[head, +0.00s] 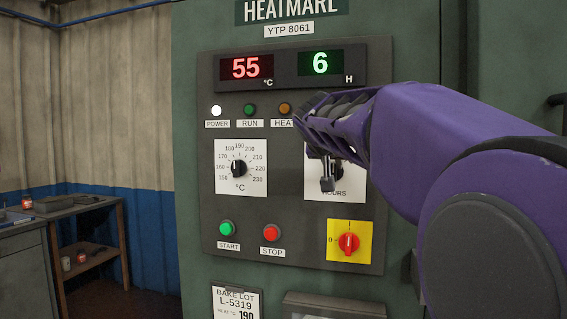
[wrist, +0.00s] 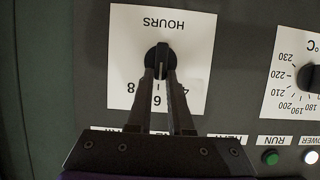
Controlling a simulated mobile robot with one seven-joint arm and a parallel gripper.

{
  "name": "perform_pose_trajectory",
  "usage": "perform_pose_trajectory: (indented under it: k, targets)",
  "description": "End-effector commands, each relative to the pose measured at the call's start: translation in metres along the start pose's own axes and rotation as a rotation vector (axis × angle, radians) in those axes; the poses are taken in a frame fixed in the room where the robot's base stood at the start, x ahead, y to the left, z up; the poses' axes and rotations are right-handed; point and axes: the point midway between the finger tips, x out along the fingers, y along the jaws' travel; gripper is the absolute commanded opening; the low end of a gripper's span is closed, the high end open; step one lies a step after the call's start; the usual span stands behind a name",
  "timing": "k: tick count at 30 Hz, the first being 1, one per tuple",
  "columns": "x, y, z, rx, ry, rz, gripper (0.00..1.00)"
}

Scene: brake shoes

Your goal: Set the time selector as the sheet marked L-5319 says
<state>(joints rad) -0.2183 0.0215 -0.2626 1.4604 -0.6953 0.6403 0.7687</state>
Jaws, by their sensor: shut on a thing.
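The time selector is a black knob (wrist: 160,58) on a white plate marked HOURS, upside down in the wrist view. Its pale pointer line lies toward the 6; 8 and 4 show on either side. My gripper (wrist: 161,80) is shut on this knob. In the head view my gripper (head: 327,184) covers most of the HOURS plate (head: 352,190) and its scale. The green display (head: 320,63) reads 6 H. The sheet marked L-5319 (head: 235,301), headed BAKE LOT, is at the bottom edge. Its HEAT °C line reads 190; lines below are cut off.
The temperature dial (head: 239,168) is left of the HOURS plate. Below are the green START button (head: 227,229), the red STOP button (head: 271,233) and a red switch (head: 348,243) on yellow. The red display (head: 246,67) reads 55 °C. A bench (head: 75,207) stands at far left.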

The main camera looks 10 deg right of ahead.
Motion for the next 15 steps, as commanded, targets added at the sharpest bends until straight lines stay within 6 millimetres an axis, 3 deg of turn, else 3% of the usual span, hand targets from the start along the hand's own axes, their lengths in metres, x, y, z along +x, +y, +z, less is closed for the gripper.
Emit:
perform_pose_trajectory:
  k: [15]
  targets:
    - [0.0002,-0.0022,-0.0002,-0.058,0.001,0.023,0.0]
